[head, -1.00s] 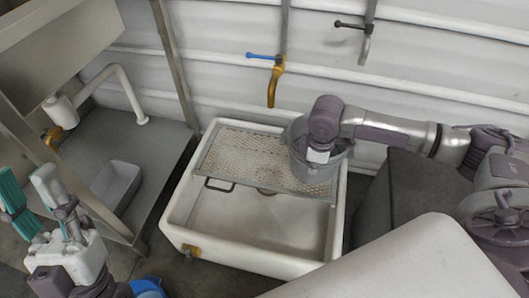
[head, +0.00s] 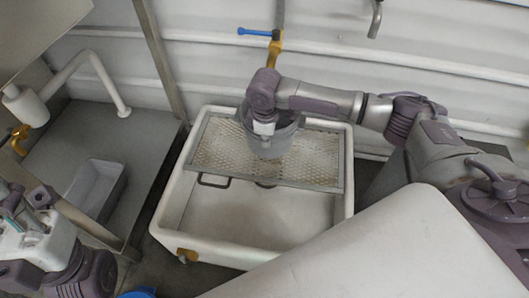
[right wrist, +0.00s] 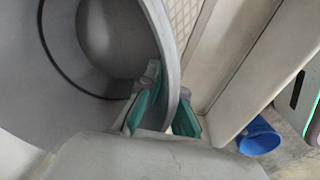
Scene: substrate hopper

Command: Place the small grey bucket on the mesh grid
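The small grey bucket (head: 280,141) is over the middle-left part of the mesh grid (head: 318,160), which lies across the back of a white basin. I cannot tell whether its base touches the mesh. My right gripper (head: 264,127) is at the bucket's rim. In the right wrist view, its teal fingers (right wrist: 167,108) are on both sides of the grey bucket's wall (right wrist: 172,65), closed on it. The bucket's inside looks empty where visible. My left gripper (head: 22,205) is at the left edge, away from the bucket, its fingers partly cut off.
The white basin (head: 347,205) has open room in front of the mesh. A yellow tap with a blue handle (head: 258,32) hangs behind it. A metal post (head: 160,60) and a grey tray (head: 95,190) on a low shelf stand left. A blue object (right wrist: 258,137) lies near the basin.

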